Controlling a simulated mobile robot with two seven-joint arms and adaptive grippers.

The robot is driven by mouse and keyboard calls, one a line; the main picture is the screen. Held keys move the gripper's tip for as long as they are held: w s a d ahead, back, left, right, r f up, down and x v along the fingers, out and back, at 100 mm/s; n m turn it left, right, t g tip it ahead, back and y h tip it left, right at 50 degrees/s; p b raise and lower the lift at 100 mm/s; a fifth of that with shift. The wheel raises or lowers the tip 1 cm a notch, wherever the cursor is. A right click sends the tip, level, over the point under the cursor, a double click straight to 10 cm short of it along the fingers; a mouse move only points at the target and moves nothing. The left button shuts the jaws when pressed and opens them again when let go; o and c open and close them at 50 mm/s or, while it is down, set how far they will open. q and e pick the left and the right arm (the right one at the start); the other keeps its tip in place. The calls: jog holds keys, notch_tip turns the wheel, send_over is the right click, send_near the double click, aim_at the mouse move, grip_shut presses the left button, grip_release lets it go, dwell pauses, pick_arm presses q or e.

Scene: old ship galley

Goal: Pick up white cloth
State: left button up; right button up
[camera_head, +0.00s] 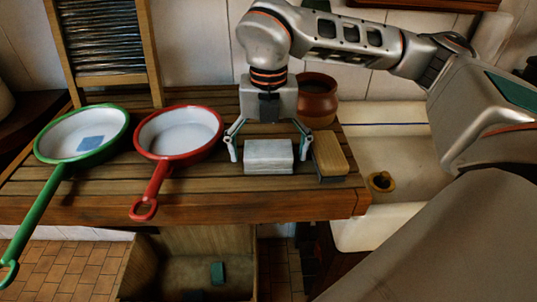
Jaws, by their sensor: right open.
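The white cloth (268,158) is a folded, block-like pale bundle lying on the wooden counter, near its front edge. My right gripper (269,152) points down over it from behind. Its two fingers are spread wide, one to the left and one to the right of the cloth, with the tips low near the counter. I cannot tell whether either finger touches the cloth. My left gripper is not in view.
A brush with a wooden back (331,152) lies close beside the right finger. A brown pot (316,97) stands behind. A red pan (179,151) and a green pan (109,147) are on the left. A pale sink (395,215) is right, a wooden crate (145,265) below.

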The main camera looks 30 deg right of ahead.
aim_at(268, 149)
jog(key=c, duration=1.2)
jog(key=shift+r, duration=0.1)
notch_tip(268, 149, up, 10)
jog(key=shift+f, duration=0.1)
jog(key=o, duration=0.5)
jog(key=c, duration=0.4)
